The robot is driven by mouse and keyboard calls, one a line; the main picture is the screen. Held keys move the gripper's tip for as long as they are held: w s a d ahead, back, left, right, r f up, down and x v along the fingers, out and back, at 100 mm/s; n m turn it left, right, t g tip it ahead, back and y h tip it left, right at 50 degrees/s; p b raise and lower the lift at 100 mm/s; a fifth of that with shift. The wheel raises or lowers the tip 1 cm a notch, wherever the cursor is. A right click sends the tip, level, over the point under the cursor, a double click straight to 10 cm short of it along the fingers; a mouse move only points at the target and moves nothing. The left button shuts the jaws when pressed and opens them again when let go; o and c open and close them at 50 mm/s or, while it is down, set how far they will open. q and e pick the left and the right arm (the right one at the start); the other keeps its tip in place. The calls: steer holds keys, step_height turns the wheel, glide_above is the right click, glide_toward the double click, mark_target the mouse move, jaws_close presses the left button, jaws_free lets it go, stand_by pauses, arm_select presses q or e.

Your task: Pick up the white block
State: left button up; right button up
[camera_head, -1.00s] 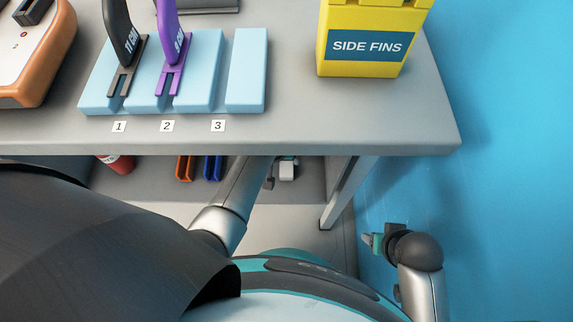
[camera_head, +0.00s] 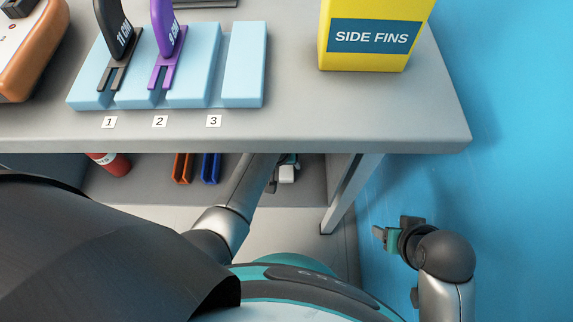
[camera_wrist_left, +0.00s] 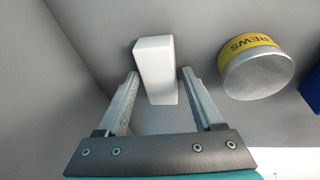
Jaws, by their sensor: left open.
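The white block (camera_wrist_left: 155,70) stands on a grey surface in the left wrist view, its near end between my left gripper's fingertips (camera_wrist_left: 160,76). The fingers are open, one on each side of it; I cannot tell whether either touches it. In the head view, my left arm reaches under the table, where the left gripper (camera_head: 283,166) is partly hidden by the table edge. The white block (camera_head: 287,174) shows small beside it on the lower shelf. My right gripper (camera_head: 386,236) is at the right, away from the table, too small to read its jaws.
A round tin with a yellow label (camera_wrist_left: 257,68) stands right of the block, with a blue thing (camera_wrist_left: 312,90) farther right. A grey wall is at left. In the head view, the tabletop (camera_head: 330,120) overhangs the shelf, which also holds orange (camera_head: 182,168) and blue (camera_head: 210,168) pieces.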

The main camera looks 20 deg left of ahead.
arm_select(q)
steer(key=shift+f, duration=0.1)
jaws_close()
stand_by(0.4)
steer(key=shift+r, duration=0.2)
